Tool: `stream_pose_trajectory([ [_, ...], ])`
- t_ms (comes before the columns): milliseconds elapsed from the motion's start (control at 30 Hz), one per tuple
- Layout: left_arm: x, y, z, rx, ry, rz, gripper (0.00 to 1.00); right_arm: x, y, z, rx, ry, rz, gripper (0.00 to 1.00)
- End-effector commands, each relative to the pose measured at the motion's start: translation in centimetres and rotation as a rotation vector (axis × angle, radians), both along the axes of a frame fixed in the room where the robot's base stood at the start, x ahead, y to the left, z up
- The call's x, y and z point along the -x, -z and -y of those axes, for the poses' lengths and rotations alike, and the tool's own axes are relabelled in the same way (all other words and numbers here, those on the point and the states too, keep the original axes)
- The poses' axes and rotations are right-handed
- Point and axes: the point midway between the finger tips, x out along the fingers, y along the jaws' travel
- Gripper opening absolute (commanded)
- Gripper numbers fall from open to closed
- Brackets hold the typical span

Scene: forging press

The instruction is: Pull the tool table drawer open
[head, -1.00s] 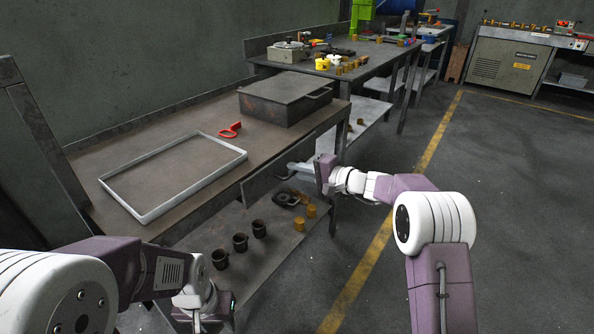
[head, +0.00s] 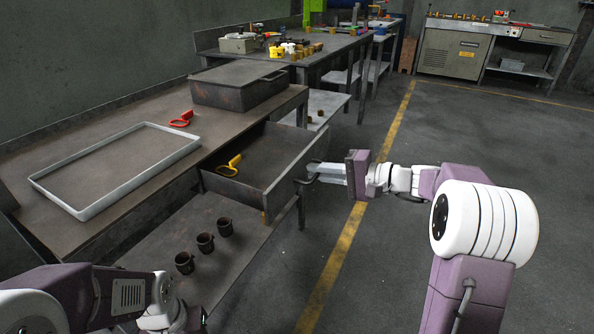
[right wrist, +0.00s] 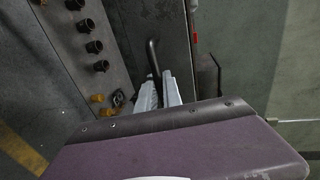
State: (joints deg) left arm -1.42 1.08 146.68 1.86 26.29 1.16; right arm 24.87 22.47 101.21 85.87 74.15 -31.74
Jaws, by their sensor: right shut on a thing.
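The tool table (head: 120,105) stands at the left in the head view. Its grey metal drawer (head: 288,178) is out from under the top, with the inside showing. A yellow-handled tool (head: 230,166) lies in it. My right gripper (head: 318,172) is shut on the drawer handle (head: 306,181) at the drawer's front. In the right wrist view, the pale fingers (right wrist: 160,92) close around the dark bar handle (right wrist: 152,58). My left gripper (head: 190,319) is low at the bottom left, mostly hidden, and its fingers are unclear.
A grey tray frame (head: 63,209), a red-handled tool (head: 181,119) and a dark metal box (head: 240,90) sit on the tabletop. Several dark cups (head: 205,242) stand on the lower shelf. Open floor (head: 400,130) lies to the right.

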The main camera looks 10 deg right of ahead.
Motion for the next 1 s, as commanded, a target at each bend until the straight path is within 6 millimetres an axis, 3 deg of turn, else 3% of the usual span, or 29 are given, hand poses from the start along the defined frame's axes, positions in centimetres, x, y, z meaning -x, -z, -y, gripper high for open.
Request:
stream_pose_trajectory([
  [300,0.0,0.4,0.0,0.000,0.000,0.000,0.43,1.9,0.1,2.5,0.000,-0.001,-0.002,0.00],
  [767,0.0,0.4,0.0,0.000,0.000,0.000,0.43,2.1,0.1,2.8,0.001,-0.002,-0.001,0.00],
  [800,0.0,0.4,0.0,0.000,0.000,0.000,0.43,2.1,0.1,2.8,0.001,-0.002,-0.001,0.21],
  [833,0.0,0.4,0.0,0.000,0.000,0.000,0.43,2.1,0.1,2.8,0.001,-0.002,-0.001,0.29],
  [1000,0.0,0.4,0.0,0.000,0.000,0.000,0.43,2.1,0.0,2.8,0.000,-0.002,0.000,0.32],
])
